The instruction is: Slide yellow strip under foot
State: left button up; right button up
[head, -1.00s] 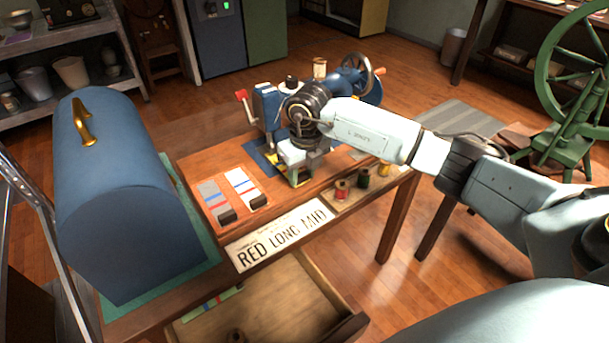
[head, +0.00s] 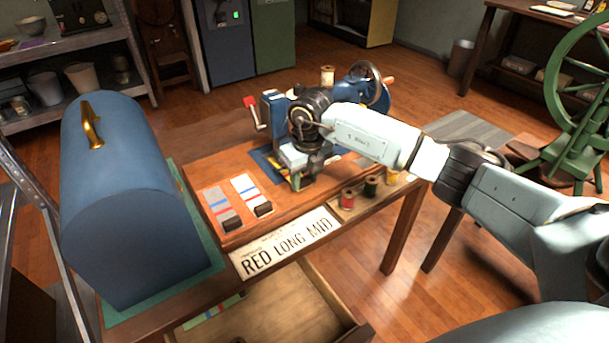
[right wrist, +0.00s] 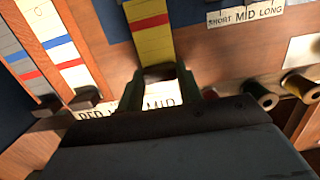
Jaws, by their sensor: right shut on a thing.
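The yellow strip (right wrist: 152,35), with a red band across it, shows in the right wrist view. Its near end lies between the fingers of my right gripper (right wrist: 160,85), which is shut on it. In the head view the right gripper (head: 303,180) is at the front of the blue sewing machine (head: 275,110), low over the wooden base. My arm hides most of the strip there, and the foot is hidden too. My left gripper is not in view.
Grey and white striped strips (head: 222,208) lie on the base at left. A sign reading RED LONG MID (head: 287,243) is on the front. Thread spools (head: 348,198) stand at right. A blue domed case (head: 130,210) stands left, and an open drawer (head: 290,310) is below.

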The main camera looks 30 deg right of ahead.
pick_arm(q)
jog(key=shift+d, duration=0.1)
pick_arm(e)
jog(key=o, duration=0.9)
